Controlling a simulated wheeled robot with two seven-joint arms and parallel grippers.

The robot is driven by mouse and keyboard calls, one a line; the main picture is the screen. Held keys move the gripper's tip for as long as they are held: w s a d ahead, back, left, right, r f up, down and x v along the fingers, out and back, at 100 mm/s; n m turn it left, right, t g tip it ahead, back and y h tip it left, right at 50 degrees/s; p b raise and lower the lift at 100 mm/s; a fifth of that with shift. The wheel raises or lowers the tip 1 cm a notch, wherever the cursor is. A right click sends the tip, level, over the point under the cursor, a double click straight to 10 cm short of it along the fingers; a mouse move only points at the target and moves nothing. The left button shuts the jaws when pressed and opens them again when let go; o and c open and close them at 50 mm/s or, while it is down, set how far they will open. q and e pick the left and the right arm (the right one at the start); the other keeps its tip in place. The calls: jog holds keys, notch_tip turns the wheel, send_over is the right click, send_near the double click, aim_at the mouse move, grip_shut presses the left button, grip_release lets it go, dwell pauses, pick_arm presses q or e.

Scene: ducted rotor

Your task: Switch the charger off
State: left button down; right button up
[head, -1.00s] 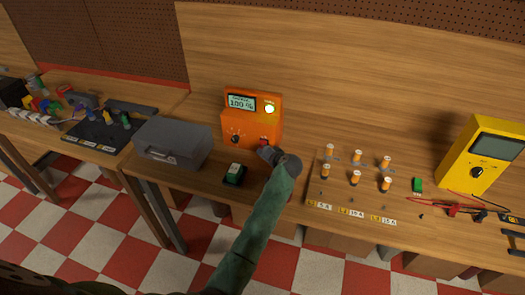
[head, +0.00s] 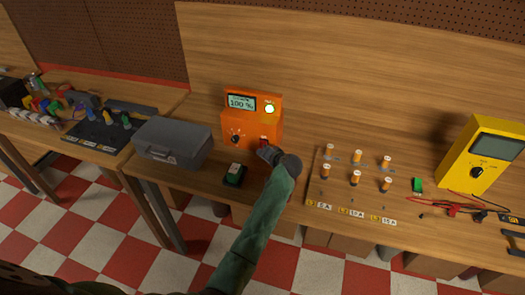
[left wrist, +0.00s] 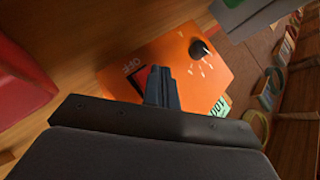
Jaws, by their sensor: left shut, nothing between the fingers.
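The orange charger (head: 237,122) stands at the back of the bench. My right gripper is out of view.
A grey case (head: 172,143) stands left of the charger. A small dark holder with a pale-topped block (head: 234,174) sits in front. A board (head: 350,208) with several orange-and-white cylinders is to the right, then a yellow meter (head: 483,155) with leads.

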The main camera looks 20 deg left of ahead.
pick_arm(q)
jog(key=shift+w+f, duration=0.3)
jog(key=shift+w, duration=0.5)
dwell(1.2)
jog(key=shift+s, duration=0.2)
jog(key=shift+s+r, duration=0.35)
jog(key=shift+s, duration=0.3)
jog(key=shift+s+a+r, duration=0.1)
jog(key=shift+s+r, duration=0.25)
jog(key=shift+s, duration=0.4)
jog(key=shift+s+d+r, duration=0.1)
jog(key=shift+s+r, duration=0.25)
jog(key=shift+s, duration=0.4)
jog(key=shift+s+a+r, duration=0.1)
jog(key=shift+s+r, duration=0.25)
jog(key=shift+s, duration=0.4)
